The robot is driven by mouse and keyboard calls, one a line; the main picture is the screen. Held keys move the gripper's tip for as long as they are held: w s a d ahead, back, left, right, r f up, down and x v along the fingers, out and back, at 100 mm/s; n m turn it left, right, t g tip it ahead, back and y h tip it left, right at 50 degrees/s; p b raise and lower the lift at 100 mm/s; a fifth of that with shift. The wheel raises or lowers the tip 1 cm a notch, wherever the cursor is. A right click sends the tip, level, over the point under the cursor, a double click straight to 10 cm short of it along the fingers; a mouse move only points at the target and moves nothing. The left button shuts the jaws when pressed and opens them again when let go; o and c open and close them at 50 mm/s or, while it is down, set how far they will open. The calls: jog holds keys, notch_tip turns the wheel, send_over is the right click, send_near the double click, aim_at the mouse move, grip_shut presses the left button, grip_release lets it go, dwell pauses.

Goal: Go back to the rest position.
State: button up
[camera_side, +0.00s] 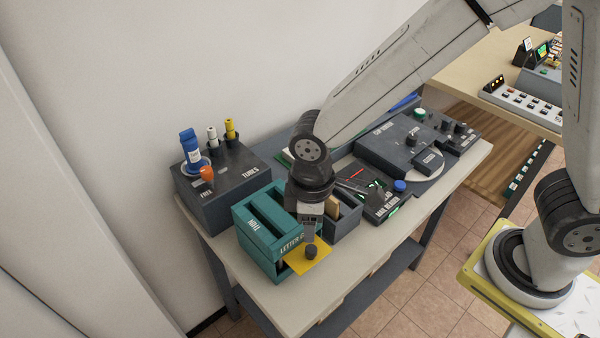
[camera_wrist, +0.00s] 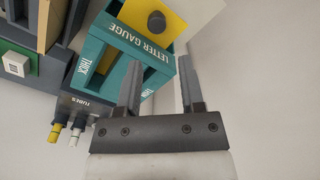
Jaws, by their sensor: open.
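My gripper (camera_side: 309,232) hangs over the front of the work table, beside the teal letter gauge (camera_side: 262,230). In the wrist view my gripper (camera_wrist: 158,72) has its two fingers apart, with nothing held between them. A yellow card with a dark knob (camera_side: 310,251) is at the right end of the letter gauge, just below my gripper. The card (camera_wrist: 184,18) and the gauge (camera_wrist: 110,50) also show in the wrist view, beyond the fingertips. Whether the fingers touch the gauge or card I cannot tell.
A dark tubes box (camera_side: 222,180) with a blue bottle (camera_side: 191,148) and yellow and white tubes stands at the back left. A grey bin (camera_side: 345,217) is right of my gripper. Dark consoles (camera_side: 405,150) fill the table's far right. The front strip of the table (camera_side: 300,310) is bare.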

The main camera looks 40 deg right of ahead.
dwell(0.3)
jog(key=s+d+r+m+t, duration=0.1)
jog(key=d+m, duration=0.8)
jog(key=d, duration=1)
jog(key=shift+s+t, duration=0.5)
jog(key=shift+t, duration=0.3)
